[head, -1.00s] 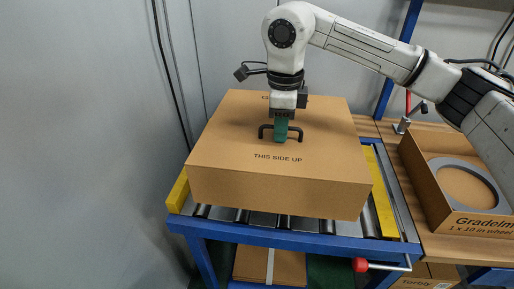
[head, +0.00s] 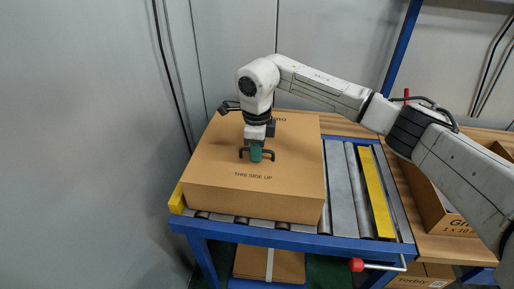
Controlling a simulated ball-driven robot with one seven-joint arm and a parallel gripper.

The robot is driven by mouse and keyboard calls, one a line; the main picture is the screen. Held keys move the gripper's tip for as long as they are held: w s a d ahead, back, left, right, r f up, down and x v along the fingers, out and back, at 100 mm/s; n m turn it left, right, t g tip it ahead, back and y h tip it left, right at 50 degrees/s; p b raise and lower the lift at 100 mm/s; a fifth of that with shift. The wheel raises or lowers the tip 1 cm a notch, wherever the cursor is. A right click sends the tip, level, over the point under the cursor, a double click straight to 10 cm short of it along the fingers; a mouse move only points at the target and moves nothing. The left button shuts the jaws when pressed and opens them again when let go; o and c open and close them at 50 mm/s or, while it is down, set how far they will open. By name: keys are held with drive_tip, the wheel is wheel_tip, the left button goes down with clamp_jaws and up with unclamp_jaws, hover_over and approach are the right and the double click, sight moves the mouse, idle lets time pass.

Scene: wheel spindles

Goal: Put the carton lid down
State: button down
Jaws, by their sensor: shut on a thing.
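The brown carton lid (head: 300,160) is a wide, deep box shape with "THIS SIDE UP" printed on top and a black handle (head: 243,153) in the middle. It sits level at the left of the blue-framed roller table (head: 340,190), against or very near the left yellow rail (head: 177,199). I cannot tell whether its lower edge touches the rollers. My gripper (head: 256,154), with green fingers, points straight down and is shut on the handle. The fingertips are partly hidden by the handle.
Bare rollers show right of the lid, up to the right yellow rail (head: 377,195). An open carton (head: 428,205) stands on the wooden bench at right, partly behind my arm. A red-knobbed lever (head: 356,265) sticks out in front. A grey wall is close behind.

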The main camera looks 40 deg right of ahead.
drive_tip(key=c, duration=1.1)
unclamp_jaws()
drive_tip(key=shift+r, duration=0.15)
wheel_tip(320, 180, up, 12)
drive_tip(key=shift+a+f+b, duration=0.1)
drive_tip(key=shift+b, duration=0.75)
